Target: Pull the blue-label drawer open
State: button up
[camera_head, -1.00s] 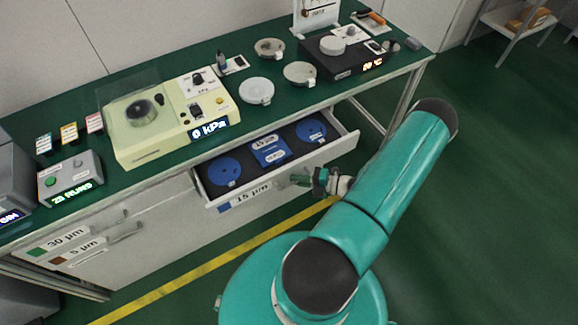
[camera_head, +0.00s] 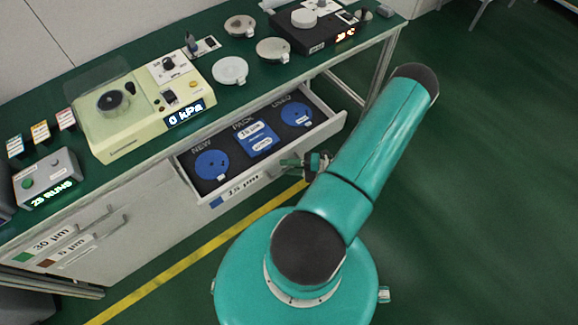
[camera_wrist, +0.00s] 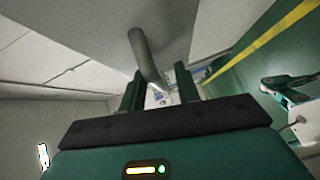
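The blue-label drawer (camera_head: 262,182) has its blue tag marked 15 µm (camera_head: 232,192) on the front. It stands well open below the bench, with its dark interior in view. In it lie two blue discs and a blue pack (camera_head: 257,140) between them, beside the words NEW, PACK and USED. My gripper (camera_head: 292,163) is at the drawer's front, around its handle. In the wrist view my gripper's two fingers (camera_wrist: 160,88) stand on either side of the grey bar handle (camera_wrist: 145,55). Finger contact is hard to see.
Two shut drawers, marked 30 µm (camera_head: 52,244) and 5 µm (camera_head: 75,256), are at the lower left. The bench (camera_head: 215,105) above carries a cream machine (camera_head: 125,110) showing 0 kPa, a grey control box (camera_head: 48,180) and several dishes.

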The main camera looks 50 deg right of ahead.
jog(key=v, duration=1.3)
jog(key=shift+s+d, duration=0.2)
jog(key=shift+s, duration=0.1)
jog(key=shift+r, duration=0.1)
